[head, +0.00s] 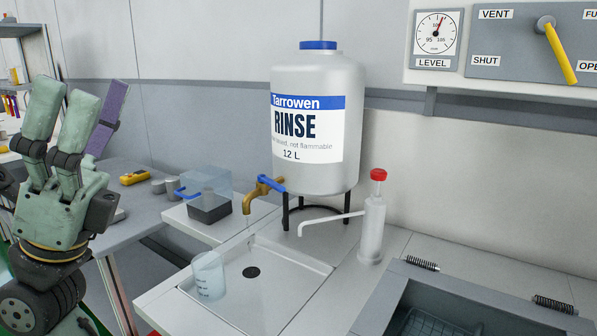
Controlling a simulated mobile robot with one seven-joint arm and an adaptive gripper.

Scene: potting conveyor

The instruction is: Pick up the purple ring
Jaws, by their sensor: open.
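I cannot make out a purple ring in the head view. My gripper (82,112) is at the left edge, raised and pointing up, with its green fingers apart. It is open, and no ring shows between the fingers. A flat purple strip (108,118) shows just right of the green fingers; I cannot tell whether it is part of my gripper. My gripper hides part of the bench and shelf behind it.
A white rinse tank (318,165) with a brass tap (258,192) stands over a shallow sink (290,275). A clear beaker (208,275) is at the sink's left. A red-topped pump bottle (372,225), clear box (207,190) and yellow device (134,177) stand nearby.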

